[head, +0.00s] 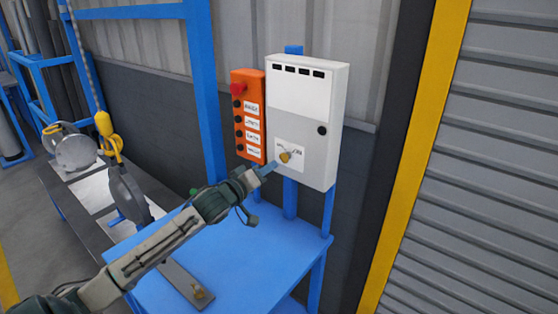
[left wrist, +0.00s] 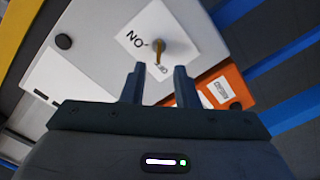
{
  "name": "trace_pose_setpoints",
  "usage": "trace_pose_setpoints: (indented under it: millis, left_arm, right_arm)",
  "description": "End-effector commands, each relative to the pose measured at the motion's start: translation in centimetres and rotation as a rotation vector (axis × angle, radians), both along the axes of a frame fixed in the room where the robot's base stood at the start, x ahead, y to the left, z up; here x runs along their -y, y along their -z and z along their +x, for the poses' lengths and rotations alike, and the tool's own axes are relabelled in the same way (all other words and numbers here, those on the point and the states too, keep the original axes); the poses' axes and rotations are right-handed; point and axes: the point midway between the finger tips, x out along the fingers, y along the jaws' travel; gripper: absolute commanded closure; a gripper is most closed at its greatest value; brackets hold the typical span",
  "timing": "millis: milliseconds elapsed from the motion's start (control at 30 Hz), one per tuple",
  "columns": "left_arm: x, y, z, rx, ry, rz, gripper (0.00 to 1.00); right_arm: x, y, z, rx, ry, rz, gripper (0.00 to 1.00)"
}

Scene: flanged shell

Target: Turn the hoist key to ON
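The brass hoist key (head: 285,156) sits in a white label plate low on the front of the grey control box (head: 308,105). In the left wrist view the key (left wrist: 158,50) stands ahead of my fingertips, its grip extending toward the OFF marking; the ON marking lies to its left. My left gripper (head: 266,169) is close to the key, below and left of it in the head view. In the left wrist view its two fingers (left wrist: 158,76) are apart, with nothing held between them. Contact with the key is not visible. My right gripper is out of view.
An orange button panel (head: 249,117) with a red knob is beside the box. A blue table (head: 236,255) stands below; a grey strip with a brass knob (head: 198,293) lies on it. A yellow hoist hook (head: 108,135) hangs at left. A shutter (head: 490,170) is at right.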

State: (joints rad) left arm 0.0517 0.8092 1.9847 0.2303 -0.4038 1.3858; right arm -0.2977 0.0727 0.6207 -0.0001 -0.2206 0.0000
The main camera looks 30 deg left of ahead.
Motion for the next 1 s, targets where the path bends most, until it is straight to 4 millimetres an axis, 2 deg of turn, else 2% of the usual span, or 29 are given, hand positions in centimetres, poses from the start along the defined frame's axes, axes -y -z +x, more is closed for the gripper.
trace_pose_setpoints:
  millis: [133, 400, 567, 833, 867, 1000]
  left_arm:
    - [0.1, -0.3, 1.9, 0.002, -0.001, -0.006, 0.73]
    - [0.4, -0.1, 4.9, 0.001, 0.000, -0.003, 0.73]
    - [0.5, 0.0, 5.6, 0.000, 0.001, 0.000, 0.73]
    - [0.5, 0.0, 5.8, 0.000, 0.001, 0.001, 0.73]
    - [0.5, 0.0, 5.8, 0.000, 0.001, 0.001, 0.75]
    - [0.5, 0.0, 5.7, 0.000, 0.001, 0.001, 1.00]
  right_arm:
    - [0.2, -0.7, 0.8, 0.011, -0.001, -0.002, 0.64]
    - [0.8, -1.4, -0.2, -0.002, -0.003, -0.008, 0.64]
    - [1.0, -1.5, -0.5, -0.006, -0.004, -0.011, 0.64]
    - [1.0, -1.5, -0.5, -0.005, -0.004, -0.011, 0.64]
    - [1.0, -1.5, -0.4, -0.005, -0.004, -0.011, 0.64]
    - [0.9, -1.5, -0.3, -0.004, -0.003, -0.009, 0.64]
